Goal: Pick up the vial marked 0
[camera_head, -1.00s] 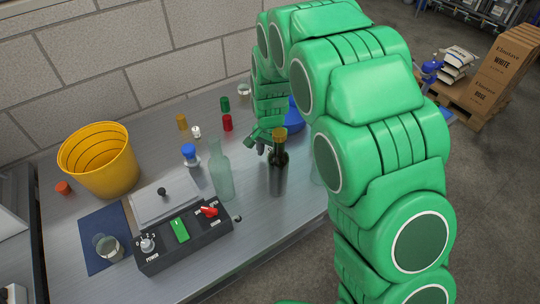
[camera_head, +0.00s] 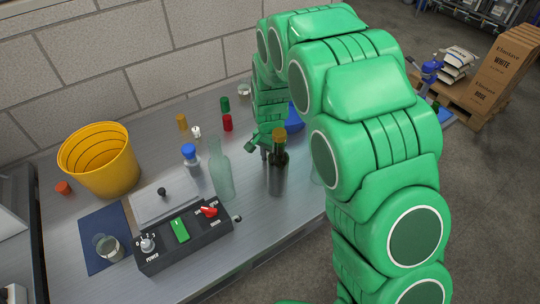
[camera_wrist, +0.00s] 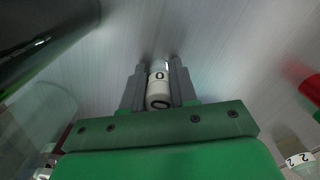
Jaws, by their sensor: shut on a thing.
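The vial marked 0 (camera_wrist: 158,92) is white with a black 0 and sits between the two fingers of my gripper (camera_wrist: 157,75) in the wrist view. The fingers are shut on its sides. In the head view my gripper (camera_head: 259,150) is low over the bench, just behind and left of the dark bottle. The vial in it is hidden there. I cannot tell whether the vial touches the bench. Another vial, marked 2 (camera_wrist: 299,160), shows at the lower right of the wrist view.
The dark bottle (camera_head: 278,172) stands close to my gripper, with a clear bottle (camera_head: 221,172) to its left. Red (camera_head: 227,123) and green (camera_head: 225,104) items stand behind. A control box (camera_head: 185,238) and yellow bucket (camera_head: 101,160) are further left.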

